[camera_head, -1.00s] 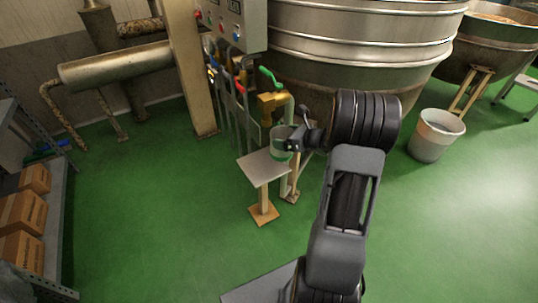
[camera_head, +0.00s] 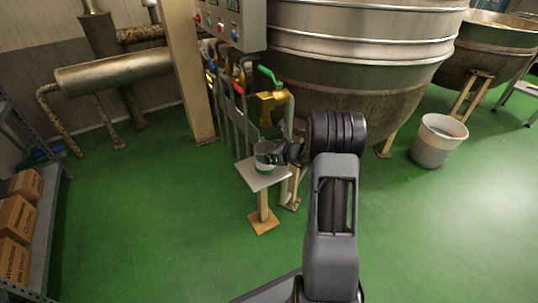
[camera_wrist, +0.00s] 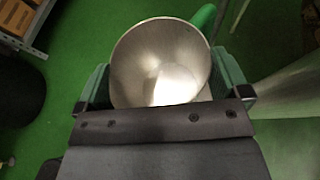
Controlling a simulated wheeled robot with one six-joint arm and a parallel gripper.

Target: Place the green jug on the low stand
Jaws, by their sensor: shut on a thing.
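The green jug (camera_head: 264,158) is at the low stand in the head view, upright, with its base overlapping the stand's top plate. I cannot tell whether it touches the plate. In the wrist view the jug (camera_wrist: 160,62) shows its open metal mouth and bare inside, with a green handle at the upper right. The low stand (camera_head: 262,181) has a pale square top on a wooden post and square foot. My gripper (camera_head: 277,154) reaches in from the right and is shut on the jug. Its two jaws (camera_wrist: 165,88) flank the jug's body in the wrist view.
A large steel kettle (camera_head: 350,50) with a yellow valve (camera_head: 270,103) stands close behind the stand. A post (camera_head: 187,75) and control box (camera_head: 230,22) are behind left. A bucket (camera_head: 438,142) stands at right. Shelves with boxes (camera_head: 15,222) line the left. Green floor is clear left of the stand.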

